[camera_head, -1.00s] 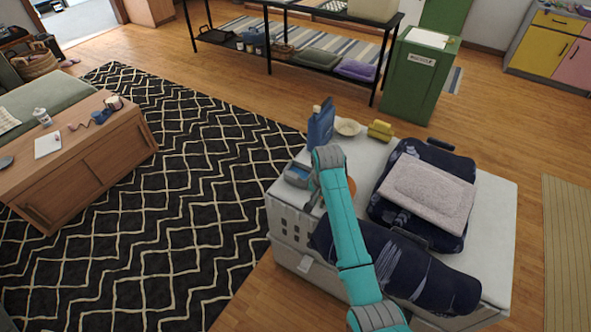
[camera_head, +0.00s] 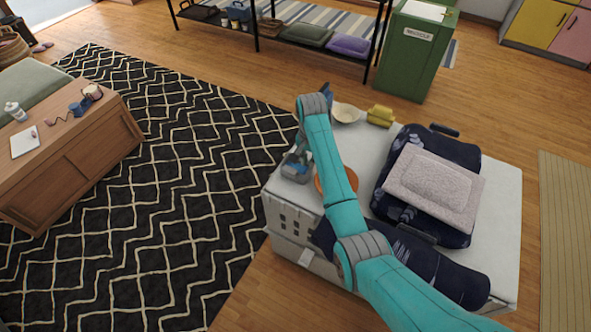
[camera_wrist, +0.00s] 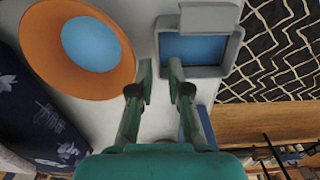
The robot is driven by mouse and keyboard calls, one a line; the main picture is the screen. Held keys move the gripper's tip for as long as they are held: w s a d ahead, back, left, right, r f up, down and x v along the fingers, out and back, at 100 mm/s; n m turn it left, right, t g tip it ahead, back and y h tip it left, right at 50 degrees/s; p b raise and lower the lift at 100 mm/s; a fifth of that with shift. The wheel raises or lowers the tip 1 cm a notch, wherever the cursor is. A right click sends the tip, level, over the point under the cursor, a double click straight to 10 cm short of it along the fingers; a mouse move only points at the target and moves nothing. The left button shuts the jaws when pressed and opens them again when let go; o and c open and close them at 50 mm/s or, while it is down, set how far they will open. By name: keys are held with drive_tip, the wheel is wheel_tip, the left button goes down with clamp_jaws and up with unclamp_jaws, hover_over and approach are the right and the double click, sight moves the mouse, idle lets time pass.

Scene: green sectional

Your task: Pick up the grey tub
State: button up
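The grey tub (camera_head: 293,175) sits at the left edge of the white surface in the head view, partly hidden by my gripper. In the wrist view the tub (camera_wrist: 212,72) is at the upper right, a grey rectangular rim around a blue inside. My gripper (camera_wrist: 160,76) is open and empty, with a gap between its fingertips. Its right fingertip overlaps the tub's near left corner in the picture; its left one lies over the white surface. I cannot tell whether either touches the tub. In the head view my gripper (camera_head: 300,156) is above the tub.
An orange bowl (camera_wrist: 37,45) with a blue inside stands left of the tub in the wrist view. The white surface (camera_head: 500,215) also bears a pale bowl (camera_head: 346,113), a yellow item (camera_head: 380,116), an open suitcase (camera_head: 462,150) and a dark patterned roll (camera_head: 440,270).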

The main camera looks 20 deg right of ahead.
drive_tip(key=f, duration=0.4)
drive_tip(key=shift+s+f, duration=0.3)
drive_tip(key=shift+f, duration=0.1)
clamp_jaws()
wheel_tip(320, 180, up, 10)
drive_tip(key=shift+r, duration=0.1)
